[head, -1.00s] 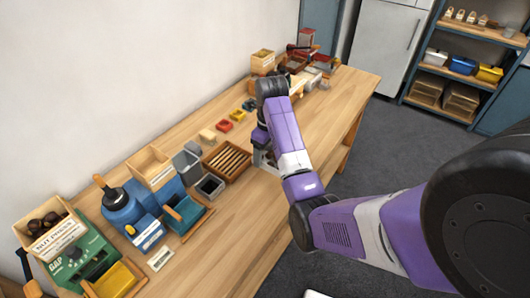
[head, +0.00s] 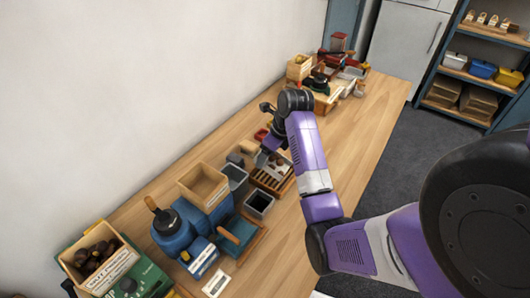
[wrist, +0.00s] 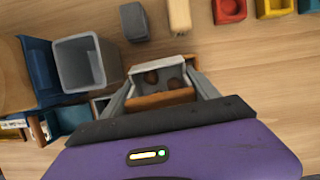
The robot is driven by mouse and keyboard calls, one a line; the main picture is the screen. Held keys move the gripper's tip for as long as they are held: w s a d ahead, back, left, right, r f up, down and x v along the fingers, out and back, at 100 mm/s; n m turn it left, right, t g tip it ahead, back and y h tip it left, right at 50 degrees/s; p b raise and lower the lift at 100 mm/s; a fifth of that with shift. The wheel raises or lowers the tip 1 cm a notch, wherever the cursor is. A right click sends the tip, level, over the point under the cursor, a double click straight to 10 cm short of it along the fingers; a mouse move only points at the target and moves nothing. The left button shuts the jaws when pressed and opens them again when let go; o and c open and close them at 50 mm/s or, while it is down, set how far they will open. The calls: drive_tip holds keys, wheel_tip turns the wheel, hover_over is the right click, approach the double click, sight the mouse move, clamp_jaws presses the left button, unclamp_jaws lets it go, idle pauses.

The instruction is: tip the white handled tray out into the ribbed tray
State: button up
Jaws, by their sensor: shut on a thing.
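The white handled tray (wrist: 160,71) is in my gripper (wrist: 160,93), whose fingers are closed on either side of its brown wooden handle (wrist: 160,99). Brown chestnuts (wrist: 152,77) lie inside it in the wrist view. In the head view the white tray (head: 270,160) is over the far part of the ribbed tray (head: 268,183), a brown wooden frame with slats. My gripper (head: 277,148) is partly hidden by my arm. I cannot tell how far the white tray is tilted. The ribbed tray is not clearly visible in the wrist view.
A grey block (wrist: 134,21), a pale wooden block (wrist: 179,15) and a red tray (wrist: 229,9) lie beyond. Free bench (head: 335,135) is to the right.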

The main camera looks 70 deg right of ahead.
drive_tip(key=s+r+t, duration=0.1)
drive_tip(key=s+t, duration=0.1)
drive_tip(key=shift+a+r+t+h, duration=0.15)
drive_tip(key=shift+r+t+h, duration=0.15)
drive_tip(key=shift+r+t, duration=0.1)
drive_tip(key=shift+s+a+r+t, duration=0.1)
drive_tip(key=shift+s+r+t, duration=0.3)
drive_tip(key=shift+t, duration=0.3)
drive_tip(key=shift+s+r+t, duration=0.15)
drive_tip(key=shift+s+t, duration=0.3)
drive_tip(key=shift+t, duration=0.25)
drive_tip(key=shift+w+f+g, duration=0.2)
drive_tip(key=shift+w+g, duration=0.6)
drive_tip(key=g, duration=0.1)
drive_tip(key=w+f+g, duration=0.2)
drive_tip(key=g, duration=0.1)
drive_tip(key=shift+w+d+f, duration=0.1)
drive_tip(key=shift+w+d, duration=0.15)
drive_tip(key=shift+d, duration=0.05)
drive_tip(key=shift+w+f+g+y, duration=0.1)
drive_tip(key=shift+w+g+y, duration=0.1)
drive_tip(key=shift+g+y, duration=0.25)
drive_tip(key=shift+w+d+g, duration=0.1)
drive_tip(key=shift+w+g, duration=0.1)
drive_tip(key=shift+g, duration=0.75)
